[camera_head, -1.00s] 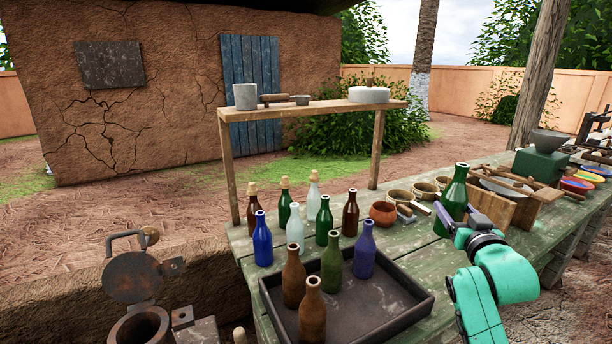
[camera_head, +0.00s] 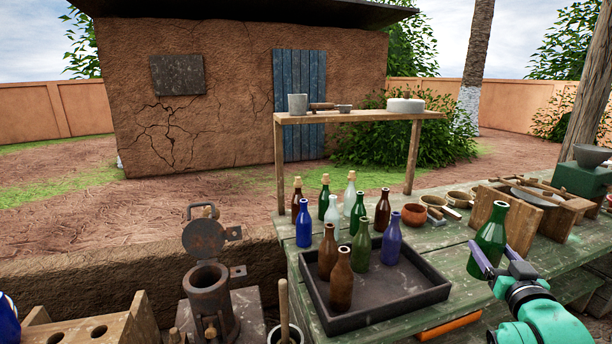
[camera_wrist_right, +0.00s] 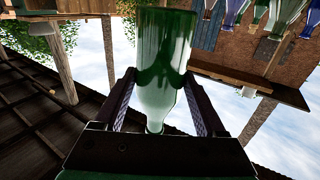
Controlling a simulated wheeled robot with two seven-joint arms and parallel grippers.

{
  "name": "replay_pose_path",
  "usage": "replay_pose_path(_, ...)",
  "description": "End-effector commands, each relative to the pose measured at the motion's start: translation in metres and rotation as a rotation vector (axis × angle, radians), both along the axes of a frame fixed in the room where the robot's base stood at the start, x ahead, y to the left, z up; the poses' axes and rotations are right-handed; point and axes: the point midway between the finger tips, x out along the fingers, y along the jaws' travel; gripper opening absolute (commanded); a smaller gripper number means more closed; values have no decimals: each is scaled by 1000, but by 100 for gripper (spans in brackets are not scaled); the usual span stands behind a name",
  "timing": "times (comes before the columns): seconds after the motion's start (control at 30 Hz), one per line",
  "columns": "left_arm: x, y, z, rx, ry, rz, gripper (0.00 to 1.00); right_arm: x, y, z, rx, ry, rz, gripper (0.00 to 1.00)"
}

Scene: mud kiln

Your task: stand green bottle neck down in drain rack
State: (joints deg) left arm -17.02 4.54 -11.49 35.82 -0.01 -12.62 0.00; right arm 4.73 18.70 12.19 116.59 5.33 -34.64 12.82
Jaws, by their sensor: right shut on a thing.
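The green bottle (camera_head: 492,236) is upright, neck up, above the right part of the green table in the head view. My right gripper (camera_head: 497,268) is shut on it. In the right wrist view the bottle (camera_wrist_right: 164,55) sits between the two fingers (camera_wrist_right: 158,105), its narrow end toward the palm. A wooden rack with round holes (camera_head: 138,322), which looks like the drain rack, stands at the lower left of the head view, partly cut off by the frame. My left gripper is not in view.
A dark tray (camera_head: 405,308) holds brown, green and purple bottles. Several other bottles stand behind it. A rusty pot with a raised lid (camera_head: 210,290) stands between rack and table (camera_head: 450,265). A wooden shelf (camera_head: 355,116) rises behind. A blue object (camera_head: 8,322) shows at the left edge.

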Motion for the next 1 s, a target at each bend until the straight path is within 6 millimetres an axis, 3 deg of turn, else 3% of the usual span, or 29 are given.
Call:
replay_pose_path(0.27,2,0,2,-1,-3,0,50,-6,61,-59,3,4,161,6)
replay_pose_path(0.43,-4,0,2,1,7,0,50,-28,118,-110,7,7,287,6)
replay_pose_path(0.6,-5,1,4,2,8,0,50,-85,187,-169,16,9,369,6)
replay_pose_path(0.7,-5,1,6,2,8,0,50,-127,214,-192,17,8,339,6)
replay_pose_path(0.9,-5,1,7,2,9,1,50,-184,231,-216,6,5,219,6)
replay_pose_path(1.0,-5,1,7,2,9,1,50,-192,232,-217,3,1,194,6)
